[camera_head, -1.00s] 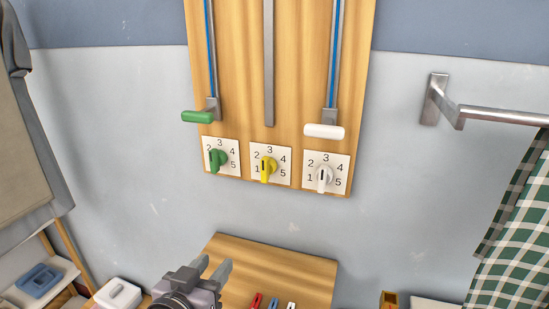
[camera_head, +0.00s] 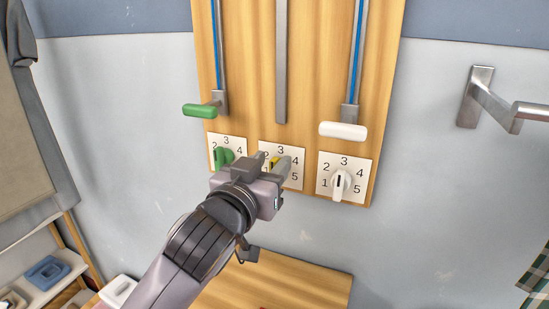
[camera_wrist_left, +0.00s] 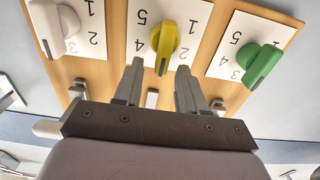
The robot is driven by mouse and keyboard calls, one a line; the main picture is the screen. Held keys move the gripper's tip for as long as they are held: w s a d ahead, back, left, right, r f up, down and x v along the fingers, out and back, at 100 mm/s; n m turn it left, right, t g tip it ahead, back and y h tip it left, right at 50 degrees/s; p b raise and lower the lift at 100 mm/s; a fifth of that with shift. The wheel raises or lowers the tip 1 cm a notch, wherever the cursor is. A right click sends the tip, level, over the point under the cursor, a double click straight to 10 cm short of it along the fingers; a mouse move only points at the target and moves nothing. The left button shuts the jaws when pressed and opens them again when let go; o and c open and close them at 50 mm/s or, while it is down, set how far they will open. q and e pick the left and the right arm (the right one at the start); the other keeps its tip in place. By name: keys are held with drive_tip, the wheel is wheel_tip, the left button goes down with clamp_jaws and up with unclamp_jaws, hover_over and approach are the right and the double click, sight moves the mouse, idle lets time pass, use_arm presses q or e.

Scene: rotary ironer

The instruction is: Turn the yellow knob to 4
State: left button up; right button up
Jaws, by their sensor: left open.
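The yellow knob (camera_head: 274,161) sits on a white dial plate (camera_head: 294,184) with printed numbers, the middle of three on a wooden board. My left gripper (camera_head: 274,160) is open in front of it and hides much of the knob and plate. In the left wrist view, which is upside down, the yellow knob (camera_wrist_left: 166,38) shows between the two finger lines of my left gripper (camera_wrist_left: 159,66), its dark-marked end near the tips. I cannot tell whether the fingers touch it. The 4 and 5 show beside it. My right gripper is not in view.
A green knob (camera_head: 222,158) is to the left and a white knob (camera_head: 341,184) to the right. Above are a green handle (camera_head: 200,110) and a white handle (camera_head: 343,131) on sliders. A metal bracket (camera_head: 477,97) juts out at right. A wooden surface (camera_head: 300,285) lies below.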

use_arm(q)
drive_tip(key=shift+x, duration=1.25)
clamp_jaws()
